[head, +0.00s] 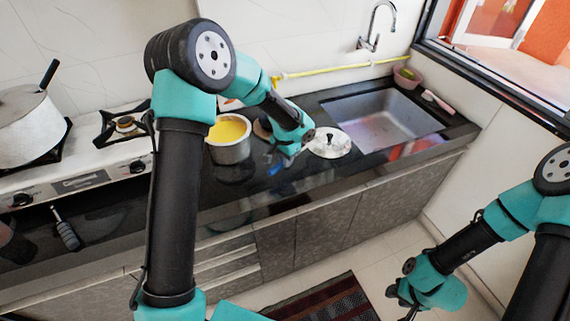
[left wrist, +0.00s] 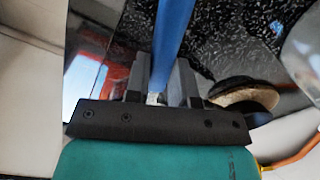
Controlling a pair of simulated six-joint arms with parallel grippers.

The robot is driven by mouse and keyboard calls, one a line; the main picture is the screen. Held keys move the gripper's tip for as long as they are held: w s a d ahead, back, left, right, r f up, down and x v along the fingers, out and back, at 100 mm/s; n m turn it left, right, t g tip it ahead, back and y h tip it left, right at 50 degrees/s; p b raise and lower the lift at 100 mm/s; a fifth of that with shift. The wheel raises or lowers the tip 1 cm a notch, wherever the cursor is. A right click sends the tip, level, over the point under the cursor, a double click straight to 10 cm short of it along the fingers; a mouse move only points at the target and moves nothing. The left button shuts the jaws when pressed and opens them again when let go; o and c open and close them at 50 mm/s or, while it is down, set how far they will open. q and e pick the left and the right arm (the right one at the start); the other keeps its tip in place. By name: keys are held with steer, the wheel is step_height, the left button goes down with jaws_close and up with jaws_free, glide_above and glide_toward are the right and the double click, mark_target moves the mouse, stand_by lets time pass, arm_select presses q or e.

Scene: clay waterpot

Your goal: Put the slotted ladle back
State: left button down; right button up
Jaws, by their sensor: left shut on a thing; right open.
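My left gripper (head: 287,160) is above the counter, between the pot of yellow liquid and the lid. It is shut on a blue handle (head: 275,168), which runs up between the fingers in the left wrist view (left wrist: 174,40). No slotted end shows, so I cannot tell for sure that this is the slotted ladle. A dark-handled utensil (head: 66,232) lies at the counter's left front; its type is unclear. My right gripper (head: 405,302) is low at the right, over the floor, away from the counter, and open.
The steel pot (head: 230,152) stands left of my left gripper. A shiny lid (head: 330,145) lies right of it, before the sink (head: 385,120). A round brown object (left wrist: 247,95) is close to the fingers. The stove (head: 80,165) with a white pot (head: 30,125) is at left.

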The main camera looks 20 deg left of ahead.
arm_select(q)
steer(key=shift+f, duration=1.8)
steer(key=c, duration=1)
jaws_free()
step_height(320, 180, up, 13)
steer(key=shift+r, duration=0.1)
